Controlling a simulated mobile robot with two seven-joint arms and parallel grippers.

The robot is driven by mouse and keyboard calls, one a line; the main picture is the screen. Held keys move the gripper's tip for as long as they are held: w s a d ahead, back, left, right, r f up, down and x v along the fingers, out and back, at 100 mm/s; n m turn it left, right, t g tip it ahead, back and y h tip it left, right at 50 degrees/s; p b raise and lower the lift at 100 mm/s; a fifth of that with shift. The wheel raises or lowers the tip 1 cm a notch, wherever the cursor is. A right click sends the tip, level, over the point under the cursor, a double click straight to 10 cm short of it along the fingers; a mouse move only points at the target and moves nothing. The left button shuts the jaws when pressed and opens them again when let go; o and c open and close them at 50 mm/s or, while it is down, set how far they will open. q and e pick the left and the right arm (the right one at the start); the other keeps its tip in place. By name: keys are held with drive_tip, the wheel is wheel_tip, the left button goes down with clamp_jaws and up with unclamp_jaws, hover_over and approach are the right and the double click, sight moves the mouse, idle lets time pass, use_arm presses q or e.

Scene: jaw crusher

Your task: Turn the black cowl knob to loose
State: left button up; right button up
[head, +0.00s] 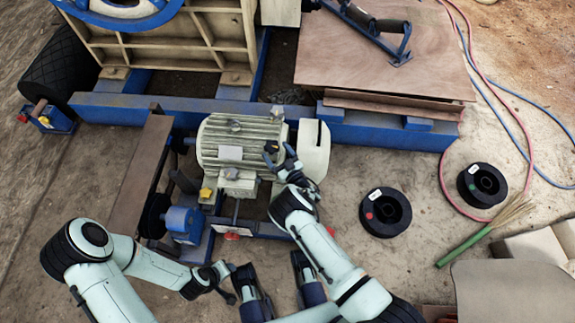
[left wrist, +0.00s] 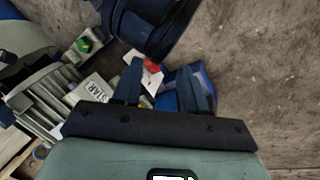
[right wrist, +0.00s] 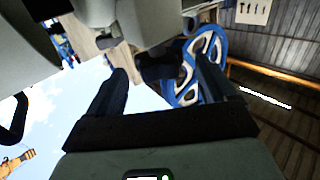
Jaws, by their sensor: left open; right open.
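The ribbed grey motor (head: 225,145) sits mid-frame in the head view, with a pale cowl (head: 315,150) at its right end. A small black knob-like part (head: 271,146) shows by the cowl, at the tips of my right gripper (head: 280,154). That gripper is open. In the right wrist view a dark shape (right wrist: 158,67), probably the knob, lies between and beyond the open fingers; I cannot tell whether they touch it. My left gripper (head: 226,283) is open and empty, low in front of the motor; its fingers (left wrist: 162,88) show in the left wrist view.
A red knob (head: 232,236) is on the blue frame below the motor. A blue pump-like part (head: 184,222) stands left of it. Black reels (head: 385,212) and a green-handled brush (head: 468,244) lie on the ground at right. Blue beams (head: 390,132) run behind the motor.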

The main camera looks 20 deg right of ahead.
use_arm(q)
drive_tip(key=shift+g+h, duration=0.4)
drive_tip(key=shift+g, duration=0.3)
drive_tip(key=s+r, duration=0.1)
drive_tip(key=s+d+r+p, duration=0.2)
drive_tip(key=s, duration=0.1)
use_arm(e)
drive_tip(key=v, duration=0.9)
use_arm(q)
drive_tip(key=shift+r, duration=0.1)
